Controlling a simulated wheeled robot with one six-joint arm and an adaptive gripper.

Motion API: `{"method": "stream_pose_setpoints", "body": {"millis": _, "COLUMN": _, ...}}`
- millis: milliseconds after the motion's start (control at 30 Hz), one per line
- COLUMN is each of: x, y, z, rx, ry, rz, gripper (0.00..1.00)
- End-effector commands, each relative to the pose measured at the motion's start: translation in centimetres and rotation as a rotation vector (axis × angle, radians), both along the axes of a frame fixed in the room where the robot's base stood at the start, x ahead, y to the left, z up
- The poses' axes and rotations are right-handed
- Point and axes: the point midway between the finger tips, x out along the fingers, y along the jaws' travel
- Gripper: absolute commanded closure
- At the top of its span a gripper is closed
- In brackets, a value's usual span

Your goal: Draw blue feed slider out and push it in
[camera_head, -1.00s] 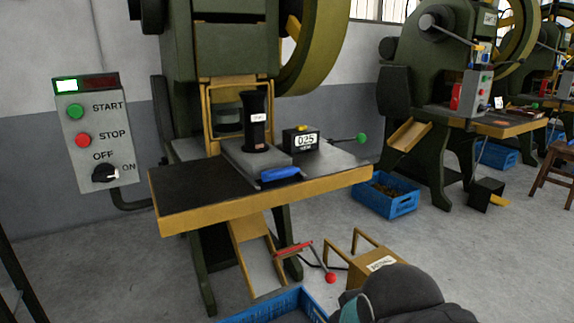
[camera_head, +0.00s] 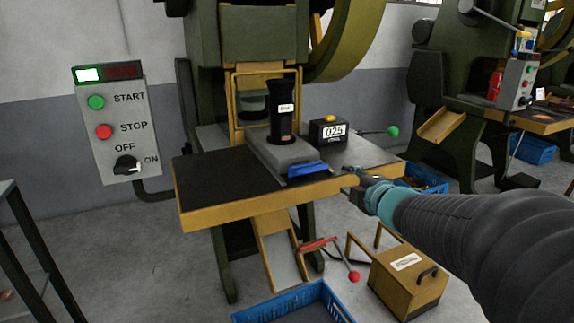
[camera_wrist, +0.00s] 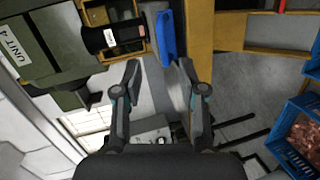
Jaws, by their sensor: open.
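The blue feed slider handle (camera_head: 308,169) sits at the front end of a grey feed block (camera_head: 283,152) on the press table. In the wrist view the blue slider (camera_wrist: 167,36) stands upright in the picture, just beyond the fingertips. My gripper (camera_head: 350,178) is to the right of the slider, near the table's front edge, and does not appear to touch it. In the wrist view my gripper (camera_wrist: 160,66) is open and empty, its two fingers spread on either side of the slider's line. A black feed tube (camera_head: 283,115) stands on the block.
A counter box reading 025 (camera_head: 330,131) and a green-knobbed lever (camera_head: 392,131) are right of the block. A control box (camera_head: 113,122) is on the left wall. Below are a blue crate (camera_head: 340,301), a red-knobbed lever (camera_head: 353,276) and a pedal box (camera_head: 407,282). The table's left part (camera_head: 215,185) is clear.

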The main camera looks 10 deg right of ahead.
Motion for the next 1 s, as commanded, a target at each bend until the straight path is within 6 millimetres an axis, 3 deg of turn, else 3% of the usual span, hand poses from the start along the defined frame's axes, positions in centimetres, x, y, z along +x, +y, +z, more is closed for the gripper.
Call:
{"method": "stream_pose_setpoints", "body": {"millis": 133, "x": 0.6, "y": 0.9, "z": -0.4, "rx": -0.064, "ry": -0.026, "rz": 0.113, "gripper": 0.59}}
{"method": "stream_pose_setpoints", "body": {"millis": 367, "x": 1.9, "y": 1.7, "z": -0.9, "rx": -0.081, "ry": -0.036, "rz": 0.152, "gripper": 0.59}}
{"method": "stream_pose_setpoints", "body": {"millis": 1000, "x": 11.9, "y": 5.0, "z": -3.1, "rx": -0.08, "ry": -0.035, "rz": 0.15, "gripper": 0.59}}
